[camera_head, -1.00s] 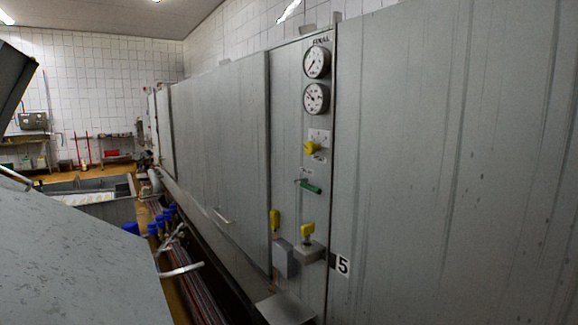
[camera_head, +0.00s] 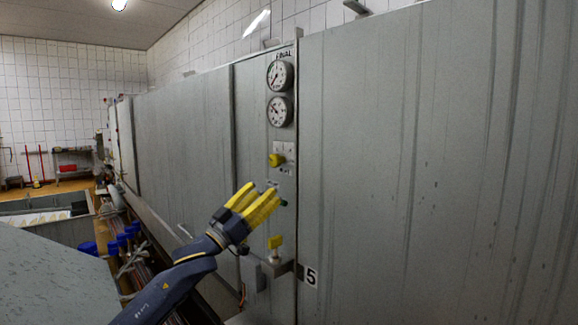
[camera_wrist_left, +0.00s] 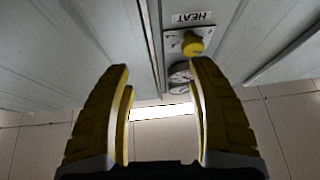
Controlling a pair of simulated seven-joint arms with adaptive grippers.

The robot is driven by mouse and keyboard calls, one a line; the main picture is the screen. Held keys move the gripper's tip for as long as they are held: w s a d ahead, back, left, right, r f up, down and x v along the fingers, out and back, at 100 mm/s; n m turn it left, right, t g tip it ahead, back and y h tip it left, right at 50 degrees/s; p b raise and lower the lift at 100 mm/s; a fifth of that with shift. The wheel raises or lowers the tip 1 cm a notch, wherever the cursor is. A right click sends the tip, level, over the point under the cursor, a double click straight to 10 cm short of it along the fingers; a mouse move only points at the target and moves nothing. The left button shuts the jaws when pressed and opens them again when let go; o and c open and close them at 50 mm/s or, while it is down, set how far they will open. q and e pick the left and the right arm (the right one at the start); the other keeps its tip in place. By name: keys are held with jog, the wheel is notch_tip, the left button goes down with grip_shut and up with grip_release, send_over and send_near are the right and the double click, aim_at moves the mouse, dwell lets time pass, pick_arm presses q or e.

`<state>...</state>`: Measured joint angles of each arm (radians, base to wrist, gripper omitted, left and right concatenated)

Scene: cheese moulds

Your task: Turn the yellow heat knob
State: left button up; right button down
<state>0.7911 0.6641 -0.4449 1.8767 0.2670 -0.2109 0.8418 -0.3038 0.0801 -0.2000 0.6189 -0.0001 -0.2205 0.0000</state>
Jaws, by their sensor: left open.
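The yellow heat knob (camera_head: 276,160) sits on a small plate on the grey cabinet's control panel, below two round gauges. My right gripper is not in view.
Two gauges (camera_head: 280,92) are above the knob. Another yellow knob (camera_head: 275,242) is lower on the panel. Blue-capped fittings (camera_head: 122,240) stand at lower left. A flat cabinet wall (camera_head: 400,170) fills the right.

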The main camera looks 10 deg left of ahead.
pick_arm(q)
jog(key=a+r, duration=0.1)
jog(key=a, duration=0.2)
jog(key=m+g, duration=0.1)
jog(key=g, duration=0.1)
send_near(272, 163)
jog(key=x, duration=1.1)
jog(key=shift+s+d, duration=0.1)
dwell(0.4)
grip_shut()
dwell(0.4)
jog(key=shift+m, duration=0.4)
